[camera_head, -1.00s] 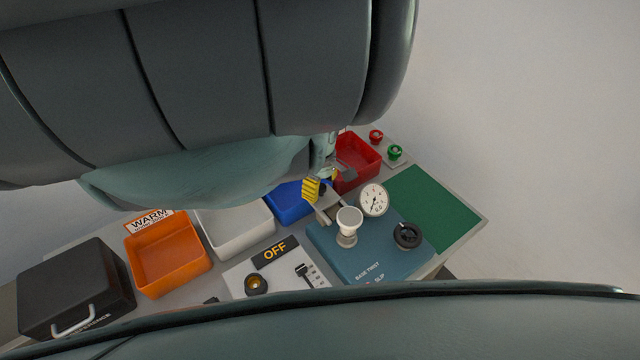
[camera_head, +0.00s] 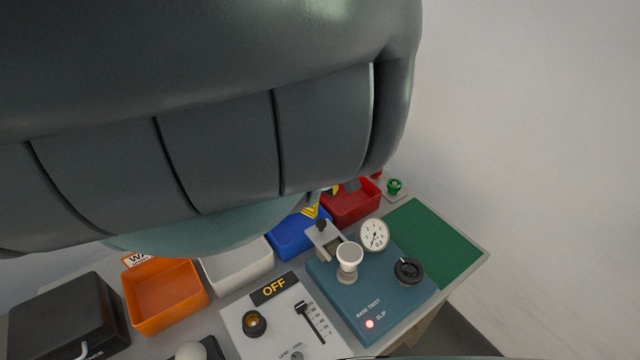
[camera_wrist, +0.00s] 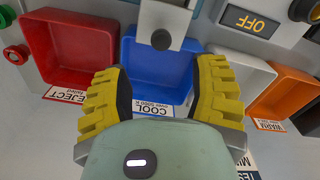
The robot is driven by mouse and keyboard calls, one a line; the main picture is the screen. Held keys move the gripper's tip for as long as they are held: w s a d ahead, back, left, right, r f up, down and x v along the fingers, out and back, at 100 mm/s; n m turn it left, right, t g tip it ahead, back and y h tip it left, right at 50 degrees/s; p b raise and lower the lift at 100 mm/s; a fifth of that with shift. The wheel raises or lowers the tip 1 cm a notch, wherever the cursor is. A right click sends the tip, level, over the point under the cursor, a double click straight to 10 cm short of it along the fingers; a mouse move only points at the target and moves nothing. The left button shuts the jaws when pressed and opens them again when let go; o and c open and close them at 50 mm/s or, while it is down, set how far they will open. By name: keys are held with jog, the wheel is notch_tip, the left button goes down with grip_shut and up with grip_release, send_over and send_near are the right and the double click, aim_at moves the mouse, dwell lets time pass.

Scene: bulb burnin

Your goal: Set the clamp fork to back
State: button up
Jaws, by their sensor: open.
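The clamp fork (camera_head: 324,238) is a grey bracket with a black knob at its far end, on the blue base-twist fixture (camera_head: 345,292). It sits behind the white cup-shaped holder (camera_head: 348,258) and the dial gauge. In the wrist view the fork (camera_wrist: 169,19) shows at top centre, with its black knob hanging over the blue tray. My gripper (camera_wrist: 161,95) is open and empty, its yellow fingers spread below the knob and not touching it. In the head view a yellow finger (camera_head: 311,211) shows just beyond the knob; my arm hides the rest.
Red (camera_head: 350,204), blue (camera_head: 294,239), white (camera_head: 238,265) and orange (camera_head: 166,296) trays line the far side. A panel reading OFF (camera_head: 275,288), with a slider, stands left of the fixture. A green mat (camera_head: 435,240) lies clear at right. The SLIP lamp (camera_head: 369,324) glows red.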

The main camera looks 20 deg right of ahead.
aim_at(321, 220)
jog(key=shift+r, duration=2.3)
jog(key=shift+d, duration=0.1)
